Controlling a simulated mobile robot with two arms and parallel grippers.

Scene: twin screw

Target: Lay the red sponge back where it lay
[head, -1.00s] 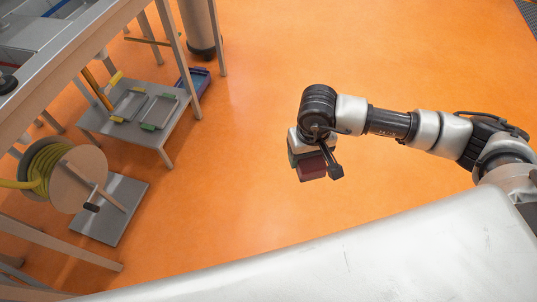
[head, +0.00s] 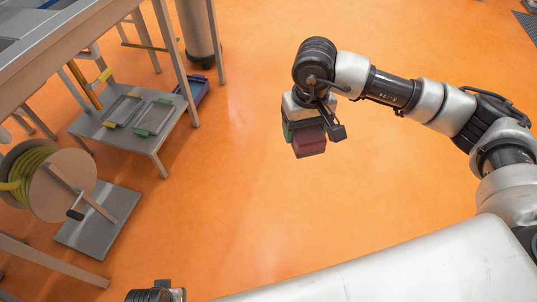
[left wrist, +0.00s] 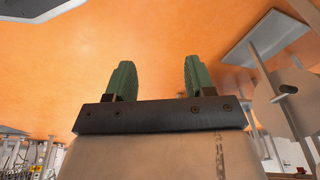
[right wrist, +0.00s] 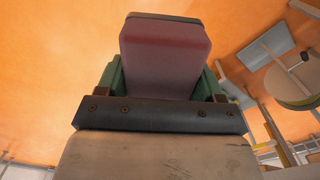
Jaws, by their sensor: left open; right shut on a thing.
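The red sponge (head: 310,141) is a dark red block held in my right gripper (head: 304,130), out over the open orange floor in the head view. In the right wrist view the sponge (right wrist: 165,55) stands out beyond the green fingers, which press on both its sides. My left gripper (left wrist: 155,80) is open and empty in the left wrist view, with a clear gap between its green fingers. In the head view only a dark part of my left arm shows at the bottom edge.
A low grey table (head: 110,129) with two framed trays stands at left. A purple bin (head: 194,90) is behind it. A taller bench (head: 75,42) fills the upper left. The middle floor is clear.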

